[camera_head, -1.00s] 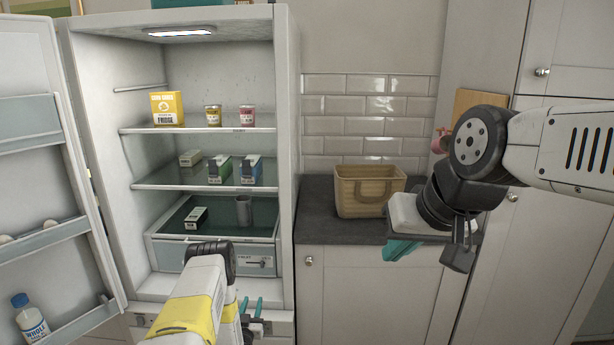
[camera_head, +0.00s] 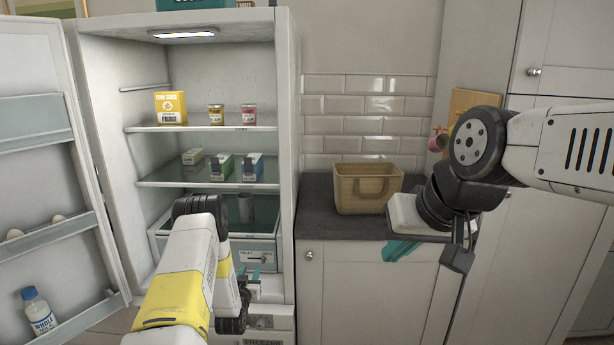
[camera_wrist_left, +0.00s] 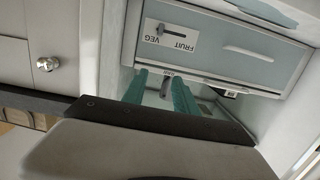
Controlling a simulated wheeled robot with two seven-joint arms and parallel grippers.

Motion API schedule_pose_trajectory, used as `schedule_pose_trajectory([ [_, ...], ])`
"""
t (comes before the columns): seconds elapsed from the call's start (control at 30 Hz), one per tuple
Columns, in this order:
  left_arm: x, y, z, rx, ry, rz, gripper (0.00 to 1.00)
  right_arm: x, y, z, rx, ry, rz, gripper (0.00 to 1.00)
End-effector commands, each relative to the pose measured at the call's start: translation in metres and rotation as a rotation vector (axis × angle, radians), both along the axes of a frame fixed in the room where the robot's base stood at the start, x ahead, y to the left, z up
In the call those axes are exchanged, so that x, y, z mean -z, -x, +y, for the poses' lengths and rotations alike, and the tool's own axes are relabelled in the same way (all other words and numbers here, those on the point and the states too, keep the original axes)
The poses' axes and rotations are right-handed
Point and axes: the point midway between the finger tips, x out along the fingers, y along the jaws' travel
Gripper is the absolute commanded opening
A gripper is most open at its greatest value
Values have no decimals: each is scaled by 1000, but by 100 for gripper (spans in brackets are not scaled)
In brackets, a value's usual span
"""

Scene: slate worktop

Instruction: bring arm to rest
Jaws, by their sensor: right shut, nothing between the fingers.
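My left gripper (camera_head: 249,278) is low in front of the open fridge (camera_head: 285,150), below the crisper drawer (camera_head: 262,256). In the left wrist view its two teal fingers (camera_wrist_left: 160,82) stand apart with nothing seen between them, pointing toward the fridge below the drawer marked fruit and veg (camera_wrist_left: 235,50). My left forearm hides part of the drawer and lower fridge. My right gripper (camera_head: 400,250) is shut and empty, in front of the counter's edge at the right.
A woven basket (camera_head: 366,190) stands on the dark counter (camera_head: 318,215). Fridge shelves hold a yellow box (camera_head: 171,108), small tubs and cartons. The open fridge door (camera_head: 50,150) at left holds a milk bottle (camera_head: 38,311) and eggs. White cabinets (camera_head: 365,290) stand below the counter.

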Motion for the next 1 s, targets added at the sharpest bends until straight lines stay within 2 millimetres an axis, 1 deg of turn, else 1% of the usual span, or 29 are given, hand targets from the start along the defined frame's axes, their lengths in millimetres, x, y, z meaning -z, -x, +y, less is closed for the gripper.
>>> schedule_pose_trajectory([
  [0.03, -20, -9, 1, -2, 0, 9, 35, 0, 0, 0, 0, 0, 0, 0],
  [0.07, -29, -12, 2, -3, 0, 21, 35, 0, 0, 0, 0, 0, 0, 0],
  [0.1, -44, -17, 3, -4, 0, 39, 35, 0, 0, 0, 0, 0, 0, 0],
  [0.17, -70, -24, 3, -7, 2, 69, 35, 0, 0, 0, 0, 0, 0, 0],
  [0.2, -88, -27, 4, -9, 3, 93, 35, 0, 0, 0, 0, 0, 0, 0],
  [0.23, -102, -28, 4, -10, 4, 111, 35, 0, 0, 0, 0, 0, 0, 0],
  [0.27, -116, -29, 4, -12, 7, 130, 35, 0, 0, 0, 0, 0, 0, 0],
  [0.3, -134, -28, 4, -12, 9, 155, 35, 0, 0, 0, 0, 0, 0, 0],
  [0.37, -161, -24, 2, -13, 15, 192, 35, 0, 0, 0, 0, 0, 0, 0],
  [0.4, -178, -20, 2, -13, 19, 217, 35, 0, 0, 0, 0, 0, 0, 0],
  [0.47, -204, -12, -1, -11, 25, 254, 35, 0, 0, 0, 0, 0, 0, 0],
  [0.5, -222, -5, -3, -10, 29, 278, 35, 0, 0, 0, 0, 0, 0, 0],
  [0.57, -246, 8, -6, -8, 36, 315, 35, 0, 0, 0, 0, 0, 0, 0],
  [0.6, -261, 19, -7, -6, 42, 340, 35, 0, 0, 0, 0, 0, 0, 0],
  [0.67, -283, 36, -11, -2, 50, 376, 35, 0, 0, 0, 0, 0, 0, 0],
  [0.7, -298, 49, -13, 2, 54, 399, 35, 0, 0, 0, 0, 0, 0, 0],
  [0.77, -317, 70, -17, 9, 62, 437, 35, 0, 0, 0, 0, 0, 0, 0],
  [0.8, -329, 86, -20, 13, 67, 462, 35, 0, 0, 0, 0, 0, 0, 0],
  [0.87, -346, 110, -24, 20, 75, 499, 35, 0, 0, 0, 0, 0, 0, 0],
  [0.9, -357, 128, -27, 26, 79, 523, 35, 0, 0, 0, 0, 0, 0, 0],
  [0.97, -370, 155, -32, 36, 84, 560, 35, 0, 0, 0, 0, 0, 0, 0],
  [1.0, -378, 175, -34, 43, 88, 585, 35, 0, 0, 0, 0, 0, 0, 0],
])
